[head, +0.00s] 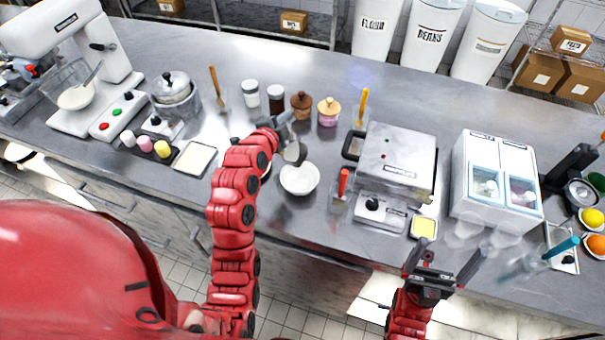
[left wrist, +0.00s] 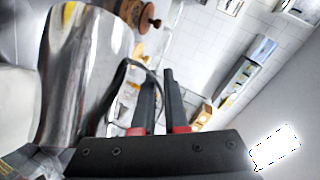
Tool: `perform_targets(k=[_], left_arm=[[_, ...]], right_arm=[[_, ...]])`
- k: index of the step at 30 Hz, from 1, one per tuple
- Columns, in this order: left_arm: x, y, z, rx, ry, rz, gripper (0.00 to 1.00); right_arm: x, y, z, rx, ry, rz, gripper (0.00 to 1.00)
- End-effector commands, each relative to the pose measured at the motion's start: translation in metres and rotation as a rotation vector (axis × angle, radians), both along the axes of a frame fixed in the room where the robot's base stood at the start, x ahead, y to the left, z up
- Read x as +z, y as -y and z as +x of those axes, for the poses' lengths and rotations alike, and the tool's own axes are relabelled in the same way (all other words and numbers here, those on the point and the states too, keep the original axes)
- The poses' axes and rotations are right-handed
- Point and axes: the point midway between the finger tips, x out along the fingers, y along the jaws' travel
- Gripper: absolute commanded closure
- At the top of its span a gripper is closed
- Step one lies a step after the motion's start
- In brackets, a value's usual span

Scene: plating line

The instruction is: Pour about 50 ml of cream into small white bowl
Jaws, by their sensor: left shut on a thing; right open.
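The small white bowl (head: 299,181) stands upright on the steel counter near its front edge. My left gripper (head: 276,124) is shut on a shiny metal pitcher (head: 291,147), just behind the bowl. The pitcher appears tilted, with one end close over the bowl's back rim. In the left wrist view the pitcher (left wrist: 78,75) fills the left side, and its handle is between the fingers of my left gripper (left wrist: 160,100). I cannot tell how much cream is in the pitcher or bowl. My right gripper (head: 441,262) is open and empty at the counter's front edge.
A waffle-iron-like machine (head: 397,156) and a red-handled tool (head: 342,188) stand right of the bowl. Jars (head: 277,98) and lidded pots (head: 329,109) stand behind the pitcher. A white tray (head: 194,159) lies to the left. A white twin dispenser (head: 497,180) stands at right.

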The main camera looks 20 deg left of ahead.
Motion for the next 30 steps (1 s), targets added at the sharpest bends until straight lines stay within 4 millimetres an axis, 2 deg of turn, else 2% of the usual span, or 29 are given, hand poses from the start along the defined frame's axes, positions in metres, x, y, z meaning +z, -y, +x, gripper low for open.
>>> perform_targets(k=[11,24,30], left_arm=[[0.001,-0.002,-0.008,0.002,0.045,0.042,1.00],[0.005,0.001,-0.006,0.002,0.104,0.107,1.00],[0.010,0.001,-0.006,0.004,0.122,0.124,1.00]], right_arm=[[-0.001,0.000,0.000,0.000,0.000,0.000,0.00],[-0.026,0.000,0.000,0.000,0.000,0.000,0.00],[-0.029,0.000,0.000,0.000,0.000,0.000,0.00]])
